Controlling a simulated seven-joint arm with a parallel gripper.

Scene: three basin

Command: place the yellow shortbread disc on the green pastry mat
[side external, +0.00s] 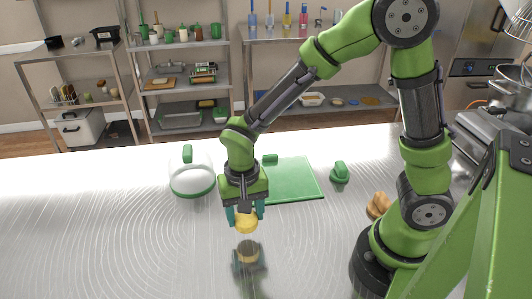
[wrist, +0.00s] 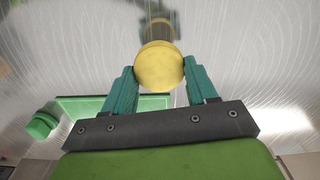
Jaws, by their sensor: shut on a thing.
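The yellow shortbread disc (side external: 246,224) is held between the teal fingers of my gripper (side external: 245,214), raised above the steel worktop, with its reflection below it. In the wrist view the disc (wrist: 159,68) sits between the two fingertips (wrist: 159,75), which close on its sides. The green pastry mat (side external: 296,181) lies flat on the worktop, to the right of and behind my gripper in the side view. The mat also shows in the wrist view (wrist: 86,106), partly hidden behind my gripper. The disc is not over the mat.
A clear dome with a green rim and knob (side external: 191,182) stands left of the mat. A small green object (side external: 340,172) stands just right of the mat. A brown item (side external: 378,205) lies near my base. The worktop's front left is bare. Shelves stand behind.

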